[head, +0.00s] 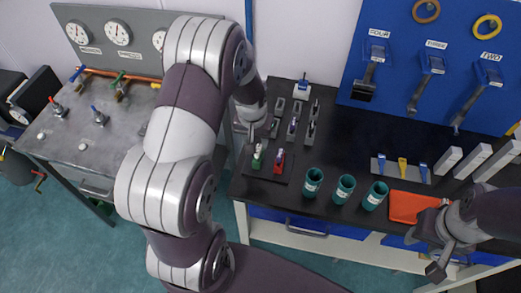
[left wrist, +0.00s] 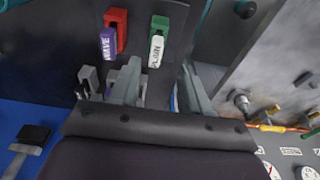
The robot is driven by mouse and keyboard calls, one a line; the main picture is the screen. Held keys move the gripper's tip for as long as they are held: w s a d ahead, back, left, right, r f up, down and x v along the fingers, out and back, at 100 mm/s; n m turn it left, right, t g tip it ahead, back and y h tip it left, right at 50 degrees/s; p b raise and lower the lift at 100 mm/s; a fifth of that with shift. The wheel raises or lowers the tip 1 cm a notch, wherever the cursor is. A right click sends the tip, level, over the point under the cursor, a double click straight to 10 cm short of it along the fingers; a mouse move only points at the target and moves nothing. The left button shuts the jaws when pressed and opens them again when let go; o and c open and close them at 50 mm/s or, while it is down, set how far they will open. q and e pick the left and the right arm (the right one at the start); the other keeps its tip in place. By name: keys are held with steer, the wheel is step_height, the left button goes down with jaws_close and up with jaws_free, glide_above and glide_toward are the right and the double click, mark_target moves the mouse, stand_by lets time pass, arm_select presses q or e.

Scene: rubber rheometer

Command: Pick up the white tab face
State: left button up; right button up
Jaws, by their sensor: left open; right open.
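The white tab face (left wrist: 156,50) is on a green block, printed with dark lettering, at the top middle of the left wrist view. In the head view the green block with its pale face (head: 257,157) stands on a dark plate at the table's left end. A red block with a purple tab (left wrist: 110,42) stands beside it. My left gripper (head: 262,132) is open just behind the green block. In the left wrist view its fingers (left wrist: 163,85) are apart, with the white tab beyond them. My right gripper (head: 432,252) is open and empty near the orange tray.
Small grey holders (head: 297,112) stand in rows behind the blocks. Teal cups (head: 344,189) and an orange tray (head: 405,207) line the front edge. A grey gauge bench (head: 75,150) stands left, a blue tool board (head: 400,40) behind. The middle of the black table is clear.

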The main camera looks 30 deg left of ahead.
mark_target(258, 149)
arm_select(q)
steer(key=f, duration=0.1)
steer(key=f+p, duration=0.1)
steer(key=f, duration=0.1)
steer(key=w+f, duration=0.1)
steer(key=shift+d+f, duration=0.25)
steer(key=shift+s+a+f, duration=0.1)
steer(key=shift+f, duration=0.2)
steer(key=c, duration=0.9)
jaws_close()
steer(key=shift+r, duration=0.1)
